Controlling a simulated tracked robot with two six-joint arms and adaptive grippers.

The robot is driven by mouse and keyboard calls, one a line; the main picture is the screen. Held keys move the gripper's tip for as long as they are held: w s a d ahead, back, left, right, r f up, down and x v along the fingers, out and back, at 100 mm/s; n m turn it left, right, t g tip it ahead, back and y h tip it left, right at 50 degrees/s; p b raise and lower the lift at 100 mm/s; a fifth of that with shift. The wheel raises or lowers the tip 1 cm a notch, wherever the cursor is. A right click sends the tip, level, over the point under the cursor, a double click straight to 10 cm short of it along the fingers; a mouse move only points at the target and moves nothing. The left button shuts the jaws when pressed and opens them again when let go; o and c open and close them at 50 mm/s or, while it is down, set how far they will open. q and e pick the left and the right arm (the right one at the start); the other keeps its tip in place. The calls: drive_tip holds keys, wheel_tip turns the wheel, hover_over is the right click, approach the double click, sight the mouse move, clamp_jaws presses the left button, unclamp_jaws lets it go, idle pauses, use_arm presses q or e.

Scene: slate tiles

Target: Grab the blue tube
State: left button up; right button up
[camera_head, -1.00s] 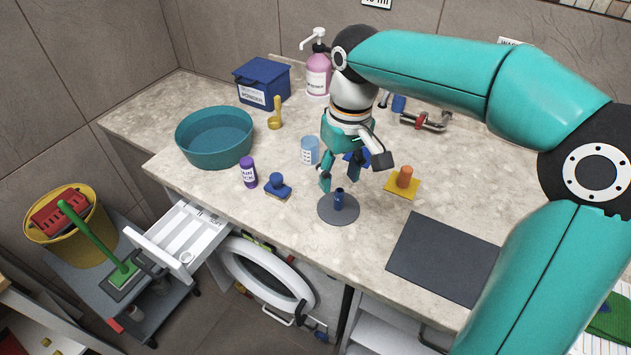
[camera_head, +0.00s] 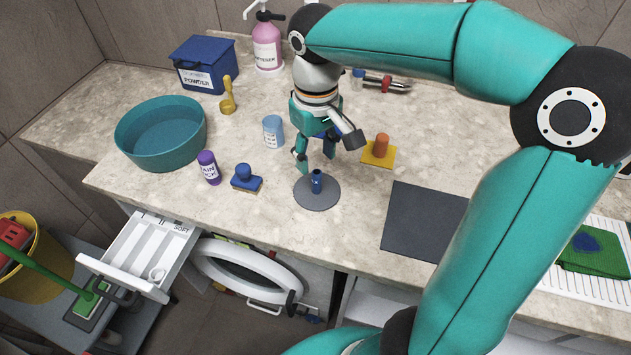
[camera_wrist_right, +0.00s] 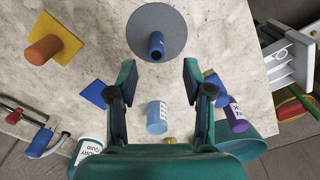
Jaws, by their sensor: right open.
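The blue tube (camera_head: 316,182) stands upright on a round grey disc (camera_head: 331,201) near the front edge of the counter. It also shows in the right wrist view (camera_wrist_right: 156,47), beyond my fingertips, on the grey disc (camera_wrist_right: 172,16). My right gripper (camera_head: 315,159) is open and empty, just behind and above the tube in the head view. In the right wrist view its two fingers (camera_wrist_right: 159,80) are spread apart, and the tube lies ahead of the gap between them, not between the fingers. My left gripper is not in view.
A blue stamp-like block (camera_head: 246,180), a purple bottle (camera_head: 208,168) and a light-blue cup (camera_head: 273,132) stand left of the gripper. An orange peg on a yellow plate (camera_head: 378,154) and a dark mat (camera_head: 425,222) lie right. A teal basin (camera_head: 160,152) is farther left.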

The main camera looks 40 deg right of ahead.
sight(316, 172)
drive_tip(key=shift+w+d+f, duration=0.1)
drive_tip(key=shift+d+f, duration=0.05)
drive_tip(key=shift+f, duration=1.45)
drive_tip(key=shift+w+d+f, duration=0.1)
drive_tip(key=shift+f, duration=1.45)
clamp_jaws()
